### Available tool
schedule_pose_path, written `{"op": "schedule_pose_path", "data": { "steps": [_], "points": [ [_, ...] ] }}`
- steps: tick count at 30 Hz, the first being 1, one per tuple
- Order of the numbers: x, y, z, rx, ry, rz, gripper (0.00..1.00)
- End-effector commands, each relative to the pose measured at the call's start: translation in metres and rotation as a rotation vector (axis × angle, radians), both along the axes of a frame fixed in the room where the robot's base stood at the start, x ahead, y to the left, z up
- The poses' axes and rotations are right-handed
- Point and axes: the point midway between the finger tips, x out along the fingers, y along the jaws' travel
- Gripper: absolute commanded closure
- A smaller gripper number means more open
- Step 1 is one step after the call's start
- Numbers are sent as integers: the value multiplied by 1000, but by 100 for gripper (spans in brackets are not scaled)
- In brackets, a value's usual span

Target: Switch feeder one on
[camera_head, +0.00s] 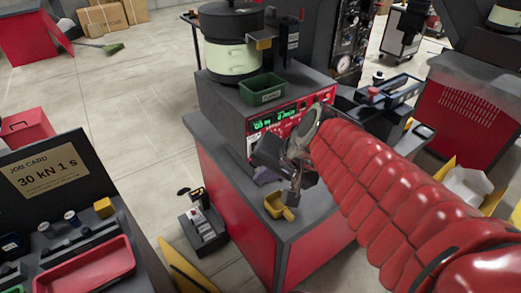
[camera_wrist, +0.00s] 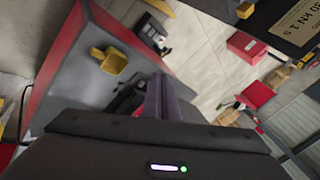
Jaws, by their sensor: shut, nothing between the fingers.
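A feeder with a dark-topped, cream bowl (camera_head: 230,52) stands on a grey and red bench. A red control panel (camera_head: 285,132) with lit green digits is on the front of its grey housing. No label reading "one" is legible, and my arm hides the panel's right part. My gripper (camera_head: 264,176) is in front of the panel's lower left, over the bench top, apparently shut and empty. Its purplish fingers (camera_wrist: 163,98) show together in the wrist view. The panel is not recognisable in the wrist view. I cannot tell whether the gripper touches anything.
A yellow scoop (camera_head: 278,205) lies on the bench top below my gripper. A green bin (camera_head: 263,88) sits on the housing beside the bowl. A foot-level switch box (camera_head: 203,228) stands on the floor left of the bench. A job card (camera_head: 45,172) reads "30 kN 1 s".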

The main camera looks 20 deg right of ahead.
Motion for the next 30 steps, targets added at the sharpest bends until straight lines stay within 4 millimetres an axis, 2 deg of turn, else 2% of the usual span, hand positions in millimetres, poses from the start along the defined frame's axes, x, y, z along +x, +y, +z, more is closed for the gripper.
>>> {"op": "schedule_pose_path", "data": {
  "steps": [1, 6, 9, 12, 30],
  "points": [
    [9, -14, -2, 55, -3, -81, 100],
    [33, -55, -4, 227, -37, -328, 100],
    [42, -76, -4, 297, -56, -434, 100],
    [46, -88, -4, 336, -69, -493, 100],
    [54, -89, -10, 350, -72, -508, 100]
  ]
}}
